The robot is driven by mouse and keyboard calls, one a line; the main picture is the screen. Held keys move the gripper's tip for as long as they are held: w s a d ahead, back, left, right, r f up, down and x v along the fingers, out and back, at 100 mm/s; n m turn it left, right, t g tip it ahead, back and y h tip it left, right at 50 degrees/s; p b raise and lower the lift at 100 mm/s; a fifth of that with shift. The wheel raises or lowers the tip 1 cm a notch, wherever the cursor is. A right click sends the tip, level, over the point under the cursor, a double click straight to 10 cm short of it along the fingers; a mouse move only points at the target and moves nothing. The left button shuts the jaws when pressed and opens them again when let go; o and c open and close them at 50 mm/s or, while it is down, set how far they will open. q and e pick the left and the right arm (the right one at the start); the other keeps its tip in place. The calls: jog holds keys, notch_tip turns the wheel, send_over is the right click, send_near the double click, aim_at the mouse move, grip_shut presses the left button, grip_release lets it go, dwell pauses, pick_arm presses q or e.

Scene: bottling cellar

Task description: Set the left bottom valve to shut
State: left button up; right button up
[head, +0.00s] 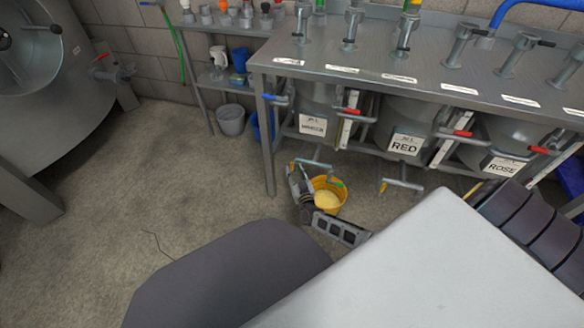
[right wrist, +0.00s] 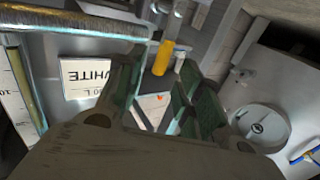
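My right gripper (head: 298,184) is low by the valve, beside the yellow bucket, and shows open in the right wrist view (right wrist: 155,88). The rest of the handle is partly hidden. My left gripper is not in view.
The yellow bucket (head: 327,199) with pale contents stands on the floor by my right gripper. The bench (head: 330,60) overhangs the tanks, and its leg (head: 267,150) is just left. The RED tank's bottom valve (head: 403,184) is to the right. The floor at left is clear.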

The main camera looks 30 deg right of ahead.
aim_at(292, 169)
jog(key=shift+b+x, duration=1.05)
jog(key=shift+x, duration=1.3)
grip_shut()
